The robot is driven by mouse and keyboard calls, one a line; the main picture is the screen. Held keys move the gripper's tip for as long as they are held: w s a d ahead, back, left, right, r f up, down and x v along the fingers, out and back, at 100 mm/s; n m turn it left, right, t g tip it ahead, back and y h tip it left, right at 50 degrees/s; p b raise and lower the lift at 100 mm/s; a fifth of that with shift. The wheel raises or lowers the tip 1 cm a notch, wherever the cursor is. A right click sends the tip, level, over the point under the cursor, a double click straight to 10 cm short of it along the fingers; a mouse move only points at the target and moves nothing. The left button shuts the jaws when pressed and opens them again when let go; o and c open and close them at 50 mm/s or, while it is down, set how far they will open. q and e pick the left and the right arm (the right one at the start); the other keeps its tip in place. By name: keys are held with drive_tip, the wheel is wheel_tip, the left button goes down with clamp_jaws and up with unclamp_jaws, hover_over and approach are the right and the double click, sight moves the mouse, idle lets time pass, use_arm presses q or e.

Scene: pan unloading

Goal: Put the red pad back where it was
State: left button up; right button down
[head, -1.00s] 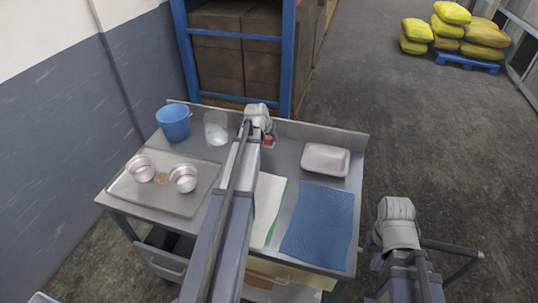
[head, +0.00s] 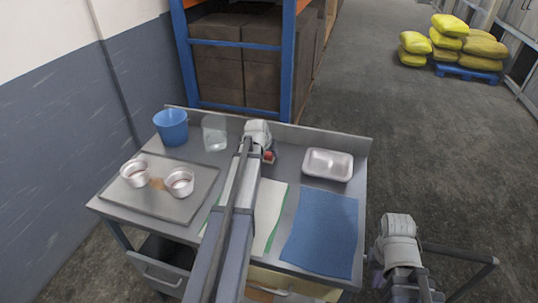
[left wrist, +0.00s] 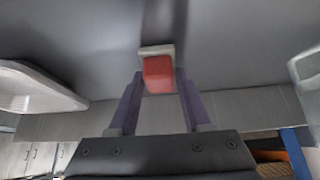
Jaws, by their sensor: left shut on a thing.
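The red pad (head: 268,156) is a small red block at the back middle of the metal table (head: 295,150). In the left wrist view the red pad (left wrist: 158,72), with a pale base, sits between the two purple fingers of my left gripper (left wrist: 158,84). My left gripper (head: 267,158) is shut on it, and its arm hides part of the table. I cannot tell whether the pad touches the tabletop. My right gripper (head: 396,240) is at the lower right, off the table's right side; its fingers are not clear.
A clear container (head: 214,133) and blue bucket (head: 171,127) stand left of the pad. A metal tray (head: 178,207) holds two cups. A white tray (head: 328,165) is to the right. A blue mat (head: 322,232) and white cloth (head: 268,210) lie in front.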

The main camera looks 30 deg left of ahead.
use_arm(q)
drive_tip(key=shift+f, duration=0.2)
drive_tip(key=o, duration=1.2)
drive_tip(key=shift+r, duration=0.15)
drive_tip(key=shift+r, duration=0.2)
drive_tip(key=p+v, duration=1)
drive_tip(key=v, duration=0.1)
drive_tip(key=shift+s+r, duration=0.25)
drive_tip(key=shift+s, duration=0.1)
drive_tip(key=shift+d, duration=0.15)
